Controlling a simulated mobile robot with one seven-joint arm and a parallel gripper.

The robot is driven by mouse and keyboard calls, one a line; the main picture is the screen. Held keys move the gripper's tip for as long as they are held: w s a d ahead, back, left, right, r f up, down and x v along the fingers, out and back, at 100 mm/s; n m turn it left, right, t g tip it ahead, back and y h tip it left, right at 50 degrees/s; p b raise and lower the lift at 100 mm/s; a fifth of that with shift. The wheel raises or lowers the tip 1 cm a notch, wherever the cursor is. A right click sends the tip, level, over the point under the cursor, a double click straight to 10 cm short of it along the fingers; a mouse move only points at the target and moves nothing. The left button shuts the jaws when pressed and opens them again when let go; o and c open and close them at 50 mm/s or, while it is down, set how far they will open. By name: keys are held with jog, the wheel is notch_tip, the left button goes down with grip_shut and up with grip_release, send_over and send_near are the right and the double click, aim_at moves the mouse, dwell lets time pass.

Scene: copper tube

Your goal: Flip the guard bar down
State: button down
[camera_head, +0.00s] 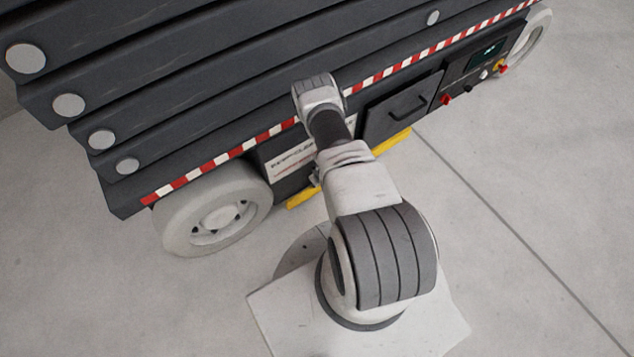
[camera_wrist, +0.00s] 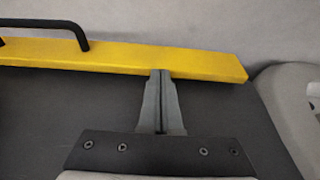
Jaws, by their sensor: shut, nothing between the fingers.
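The yellow guard bar (camera_wrist: 120,60) runs across the upper part of the wrist view, with a black handle (camera_wrist: 45,25) on it at the left. In the head view the guard bar (camera_head: 390,144) shows low along the side of the dark lift machine, its middle hidden behind my arm. My gripper (camera_wrist: 162,75) is shut and empty. Its fingertips overlap the near edge of the bar, right of the handle, in the wrist view; I cannot tell whether they touch it. In the head view my arm mostly hides the gripper.
The lift machine (camera_head: 150,90) has a red-and-white striped edge, a wheel (camera_head: 215,215) at left and another at far right. A panel with a handle (camera_head: 402,107) and a control box with knobs (camera_head: 485,65) sit right of my arm. Grey floor is clear at right.

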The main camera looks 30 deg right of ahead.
jog(key=shift+f, duration=2.5)
jog(key=shift+w+r, duration=0.1)
jog(key=shift+r, duration=0.35)
notch_tip(320, 180, up, 13)
jog(key=p, duration=0.7)
send_over(316, 189)
jog(key=s, duration=0.3)
jog(key=shift+s+d, duration=0.15)
